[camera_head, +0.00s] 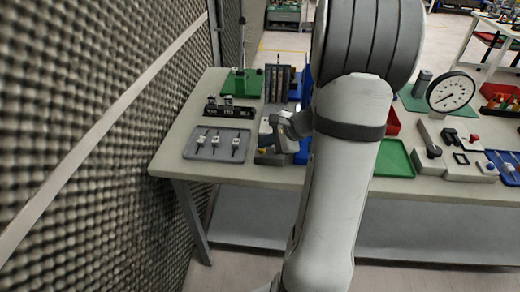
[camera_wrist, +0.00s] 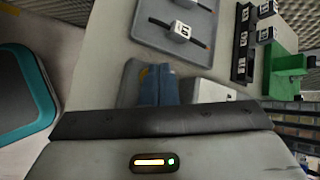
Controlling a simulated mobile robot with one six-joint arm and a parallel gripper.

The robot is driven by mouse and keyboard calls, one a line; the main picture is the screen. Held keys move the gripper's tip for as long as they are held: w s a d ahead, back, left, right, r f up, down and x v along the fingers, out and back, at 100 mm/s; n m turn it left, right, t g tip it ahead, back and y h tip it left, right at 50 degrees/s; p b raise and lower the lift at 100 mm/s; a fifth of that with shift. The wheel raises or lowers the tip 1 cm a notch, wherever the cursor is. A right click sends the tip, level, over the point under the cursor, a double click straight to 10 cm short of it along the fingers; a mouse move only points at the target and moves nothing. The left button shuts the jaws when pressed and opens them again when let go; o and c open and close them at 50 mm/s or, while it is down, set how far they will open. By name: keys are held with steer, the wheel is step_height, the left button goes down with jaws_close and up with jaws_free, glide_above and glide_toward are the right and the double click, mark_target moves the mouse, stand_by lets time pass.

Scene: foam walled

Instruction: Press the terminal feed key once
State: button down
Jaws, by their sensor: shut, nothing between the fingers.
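The terminal, a small grey device with a dark base (camera_head: 270,158) and an orange-yellow mark, sits near the table's front edge in the head view. In the wrist view a grey surface with a small orange patch, seemingly part of it (camera_wrist: 130,82), shows beside my fingers. My gripper (camera_wrist: 160,88) has its two blue fingers together, shut and empty, over that surface. In the head view my gripper (camera_head: 284,130) is at the terminal, partly hidden by my arm. I cannot tell whether the fingertips touch it. The feed key cannot be made out clearly.
A grey tray (camera_head: 218,155) with several small labelled parts lies left of the terminal. A black labelled rack (camera_head: 228,111) and a green-based stand (camera_head: 243,85) are behind. A green tray (camera_head: 394,160) and a dial gauge (camera_head: 450,92) stand right. A foam wall borders the left.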

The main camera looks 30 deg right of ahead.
mark_target(265, 153)
steer(key=shift+f+b, duration=0.3)
steer(key=shift+r, duration=0.1)
stand_by(0.5)
steer(key=shift+r+p, duration=0.6)
steer(key=shift+r, duration=0.2)
step_height(265, 153, up, 5)
steer(key=p, duration=0.3)
steer(key=shift+p, duration=0.3)
stand_by(0.5)
